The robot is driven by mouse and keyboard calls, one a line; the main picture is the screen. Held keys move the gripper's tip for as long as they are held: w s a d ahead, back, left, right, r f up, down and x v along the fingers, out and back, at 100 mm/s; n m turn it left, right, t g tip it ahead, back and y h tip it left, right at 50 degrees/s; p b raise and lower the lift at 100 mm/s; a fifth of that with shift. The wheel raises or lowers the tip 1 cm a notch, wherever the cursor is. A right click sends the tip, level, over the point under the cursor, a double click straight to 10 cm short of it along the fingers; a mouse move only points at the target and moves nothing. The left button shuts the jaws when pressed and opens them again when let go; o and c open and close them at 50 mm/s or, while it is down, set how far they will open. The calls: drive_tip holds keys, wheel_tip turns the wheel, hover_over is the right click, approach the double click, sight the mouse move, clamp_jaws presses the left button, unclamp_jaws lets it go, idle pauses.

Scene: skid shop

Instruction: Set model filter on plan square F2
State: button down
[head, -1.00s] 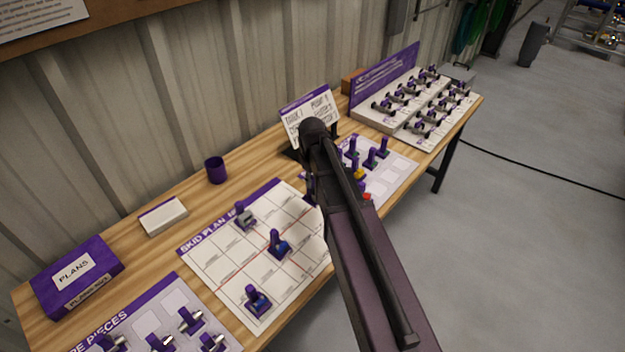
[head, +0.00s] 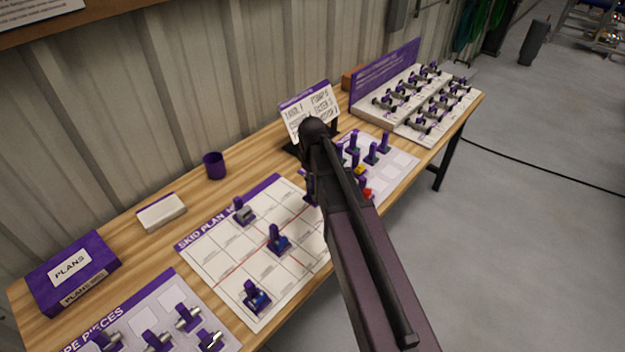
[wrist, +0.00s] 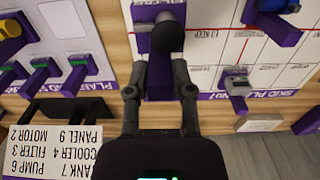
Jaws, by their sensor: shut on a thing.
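In the head view my arm hides the gripper and part of the skid plan (head: 205,247). Square F2 cannot be picked out.
The plan bears a grey-topped piece (head: 243,212), a blue piece (head: 278,241) and another blue piece (head: 256,297). A sheet of standing pieces (head: 400,163) lies beyond my arm. A placard (head: 310,108), cup (head: 214,166) and plans box (head: 72,270) stand on the bench.

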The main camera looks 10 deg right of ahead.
sight(312, 194)
drive_tip(key=shift+f+b, duration=1.45)
drive_tip(key=shift+f, duration=0.15)
drive_tip(key=shift+f+b, duration=1.8)
drive_tip(key=shift+b, duration=0.05)
drive_tip(key=shift+f+b, duration=0.65)
drive_tip(key=shift+f, duration=0.05)
drive_tip(key=shift+c, duration=2)
unclamp_jaws()
drive_tip(key=shift+r+p, duration=0.7)
drive_tip(key=shift+r, duration=0.05)
drive_tip(key=shift+r+p, duration=3.4)
